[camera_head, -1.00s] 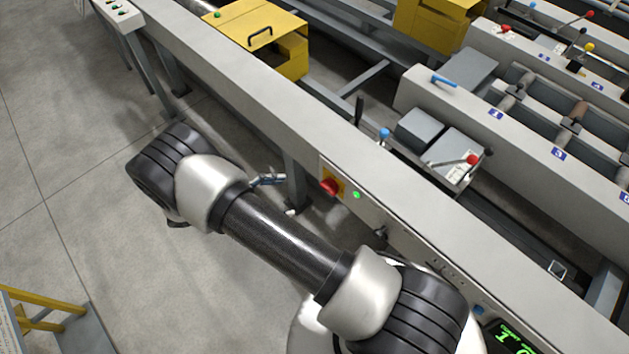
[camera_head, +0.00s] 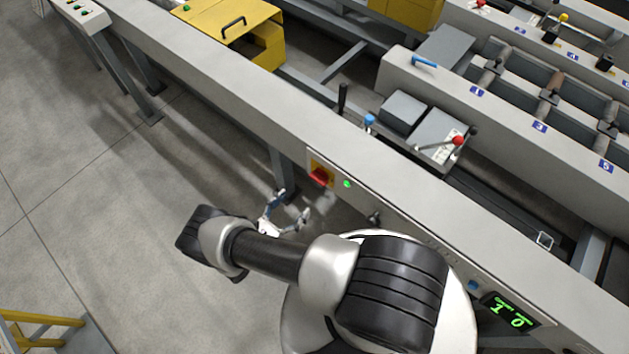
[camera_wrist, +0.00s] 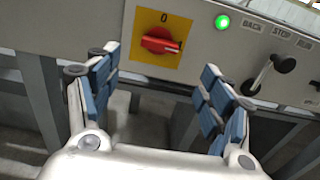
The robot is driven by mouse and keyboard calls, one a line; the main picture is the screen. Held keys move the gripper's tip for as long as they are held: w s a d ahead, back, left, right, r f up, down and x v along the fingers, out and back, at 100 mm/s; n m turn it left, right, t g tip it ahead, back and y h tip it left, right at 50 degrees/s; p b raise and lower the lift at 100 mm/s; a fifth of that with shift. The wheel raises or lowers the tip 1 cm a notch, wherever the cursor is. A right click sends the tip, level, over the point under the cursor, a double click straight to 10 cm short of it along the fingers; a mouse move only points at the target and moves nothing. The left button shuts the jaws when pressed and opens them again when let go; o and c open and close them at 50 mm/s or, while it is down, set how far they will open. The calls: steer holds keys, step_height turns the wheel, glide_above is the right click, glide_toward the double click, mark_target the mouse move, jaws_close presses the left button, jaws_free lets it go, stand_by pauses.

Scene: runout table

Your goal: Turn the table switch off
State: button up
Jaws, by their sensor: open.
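The table switch (camera_head: 320,176) is a red rotary knob on a yellow plate on the front face of the grey table beam. In the wrist view the red knob (camera_wrist: 160,41) sits ahead of my gripper, its handle lying roughly level, with a "0" mark above it. A green lamp (camera_wrist: 222,22) to its right is lit; it also shows in the head view (camera_head: 347,184). My gripper (camera_wrist: 163,78) is open and empty, its blue-padded fingers spread below and to either side of the knob, apart from it. In the head view my gripper (camera_head: 289,211) is just below-left of the switch.
Right of the lamp a black lever (camera_wrist: 269,74) stands out under the labels BACK, STOP and RUN. Further right is a green display (camera_head: 510,310). A table leg (camera_head: 281,172) stands behind my gripper. Open floor lies to the left.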

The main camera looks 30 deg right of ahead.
mark_target(319, 178)
steer(key=x, duration=1.1)
steer(key=shift+d, duration=0.1)
steer(key=shift+c, duration=0.3)
steer(key=c, duration=1)
